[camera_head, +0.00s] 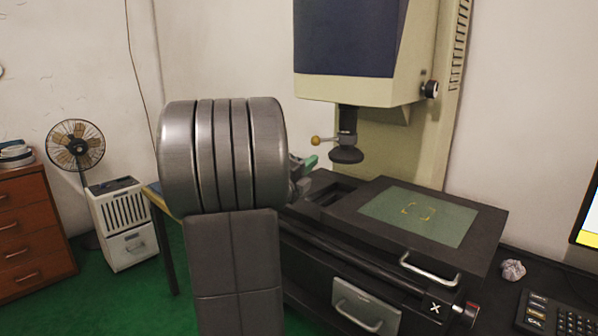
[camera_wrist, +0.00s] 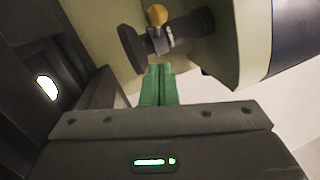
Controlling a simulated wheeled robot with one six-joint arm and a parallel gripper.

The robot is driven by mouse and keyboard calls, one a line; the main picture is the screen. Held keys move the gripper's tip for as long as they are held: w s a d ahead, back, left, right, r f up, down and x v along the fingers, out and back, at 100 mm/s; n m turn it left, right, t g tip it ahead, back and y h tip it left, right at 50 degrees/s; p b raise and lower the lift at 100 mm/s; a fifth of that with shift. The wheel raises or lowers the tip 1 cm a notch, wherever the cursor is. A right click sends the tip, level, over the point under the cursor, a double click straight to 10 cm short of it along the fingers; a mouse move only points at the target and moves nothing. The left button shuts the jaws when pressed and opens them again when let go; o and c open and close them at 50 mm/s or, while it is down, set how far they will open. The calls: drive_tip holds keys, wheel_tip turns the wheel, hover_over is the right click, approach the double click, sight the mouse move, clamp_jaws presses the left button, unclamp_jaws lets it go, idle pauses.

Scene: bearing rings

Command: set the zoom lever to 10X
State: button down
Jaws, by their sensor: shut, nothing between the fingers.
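The zoom lever (camera_head: 316,140) is a short arm with a yellow ball at its end. It sticks out to the left of the dark lens barrel (camera_head: 347,140) under the projector's head. In the wrist view the lever's ball (camera_wrist: 157,14) is at the top, beyond my fingertips, with the lens (camera_wrist: 132,48) beside it. My gripper (camera_head: 311,163) shows its green fingers just below and left of the lens in the head view. In the wrist view my gripper (camera_wrist: 159,72) is shut and empty, apart from the ball. No zoom markings are readable.
The measuring machine has a dark stage with a green glass plate (camera_head: 423,215) below the lens. Its cream head housing (camera_head: 365,90) hangs above; the housing (camera_wrist: 245,40) is at right in the wrist view. A crumpled paper (camera_head: 513,270) and keypad lie at right.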

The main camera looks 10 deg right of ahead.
sight(313, 144)
drive_tip(key=w, duration=0.1)
drive_tip(key=w+d+r, duration=0.1)
drive_tip(key=w, duration=0.3)
drive_tip(key=shift+w+d+r+p, duration=0.25)
drive_tip(key=shift+d+r+p, duration=0.1)
drive_tip(key=shift+r+p, duration=0.05)
drive_tip(key=shift+w+a+f+b, duration=0.1)
drive_tip(key=shift+w+a+b, duration=0.1)
drive_tip(key=shift+w+b, duration=0.35)
drive_tip(key=shift+w+a, duration=0.15)
drive_tip(key=shift+w, duration=0.2)
